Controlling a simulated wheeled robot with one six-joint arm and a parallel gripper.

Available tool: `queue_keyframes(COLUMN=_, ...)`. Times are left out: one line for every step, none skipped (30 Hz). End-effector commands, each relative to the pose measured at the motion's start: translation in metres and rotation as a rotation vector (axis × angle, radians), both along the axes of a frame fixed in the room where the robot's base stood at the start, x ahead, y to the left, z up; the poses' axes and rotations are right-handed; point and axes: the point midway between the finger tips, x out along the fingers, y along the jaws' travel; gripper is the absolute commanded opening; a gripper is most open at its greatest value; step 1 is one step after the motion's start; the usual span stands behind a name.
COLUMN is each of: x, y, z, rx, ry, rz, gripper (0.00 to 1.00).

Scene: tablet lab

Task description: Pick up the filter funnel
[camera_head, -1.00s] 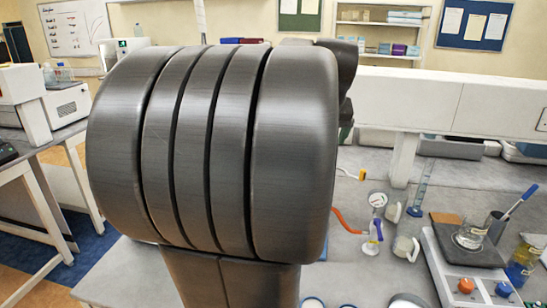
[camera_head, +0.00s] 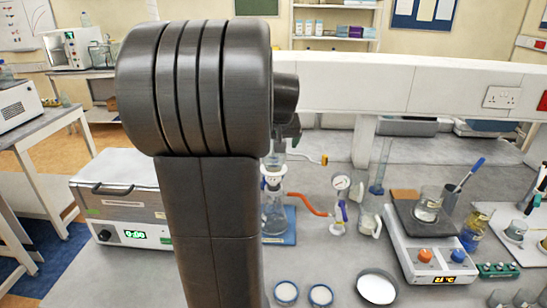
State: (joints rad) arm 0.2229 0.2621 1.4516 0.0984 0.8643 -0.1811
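The filter funnel (camera_head: 273,168) shows in the head view just right of my arm column, as a pale, partly clear piece on top of a glass flask (camera_head: 273,214). The flask stands on a blue base (camera_head: 284,236). My arm hides the left side of both. The dark end of my arm with my gripper (camera_head: 287,134) is directly above the funnel, mostly behind my large arm joint. I cannot make out the fingers, whether they touch the funnel, or whether they are open.
A hotplate stirrer (camera_head: 430,250) holds a beaker at the right. Several white dishes (camera_head: 377,287) lie in front. A water bath (camera_head: 118,202) stands left. A white beam (camera_head: 400,88) spans the back.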

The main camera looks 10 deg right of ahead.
Motion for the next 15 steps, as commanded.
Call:
queue_keyframes(x=0.004, y=0.000, z=-0.005, rx=0.001, ry=0.004, rz=0.001, gripper=0.94)
queue_keyframes(x=0.006, y=0.000, z=-0.008, rx=0.001, ry=0.003, rz=0.001, gripper=0.94)
queue_keyframes(x=0.008, y=0.000, z=-0.012, rx=0.001, ry=0.003, rz=0.001, gripper=0.94)
queue_keyframes(x=0.009, y=0.000, z=-0.014, rx=0.001, ry=0.002, rz=0.001, gripper=0.94)
queue_keyframes(x=0.010, y=-0.001, z=-0.015, rx=0.000, ry=0.001, rz=0.000, gripper=0.94)
queue_keyframes(x=0.011, y=-0.001, z=-0.017, rx=0.000, ry=0.000, rz=0.000, gripper=0.94)
queue_keyframes(x=0.012, y=-0.001, z=-0.018, rx=0.000, ry=0.000, rz=0.000, gripper=0.94)
queue_keyframes(x=0.012, y=-0.001, z=-0.018, rx=0.000, ry=0.000, rz=0.000, gripper=0.94)
queue_keyframes(x=0.012, y=-0.001, z=-0.018, rx=0.000, ry=0.000, rz=0.000, gripper=0.94)
queue_keyframes(x=0.012, y=-0.001, z=-0.018, rx=0.000, ry=-0.001, rz=0.000, gripper=0.94)
queue_keyframes(x=0.012, y=-0.001, z=-0.018, rx=0.000, ry=-0.001, rz=0.000, gripper=0.94)
queue_keyframes(x=0.012, y=-0.001, z=-0.018, rx=0.000, ry=-0.001, rz=0.000, gripper=0.94)
queue_keyframes(x=0.012, y=-0.001, z=-0.018, rx=0.000, ry=-0.001, rz=0.000, gripper=0.94)
queue_keyframes(x=0.012, y=-0.001, z=-0.018, rx=0.000, ry=-0.001, rz=0.000, gripper=0.88)
queue_keyframes(x=0.012, y=-0.001, z=-0.018, rx=0.000, ry=-0.001, rz=0.000, gripper=0.80)
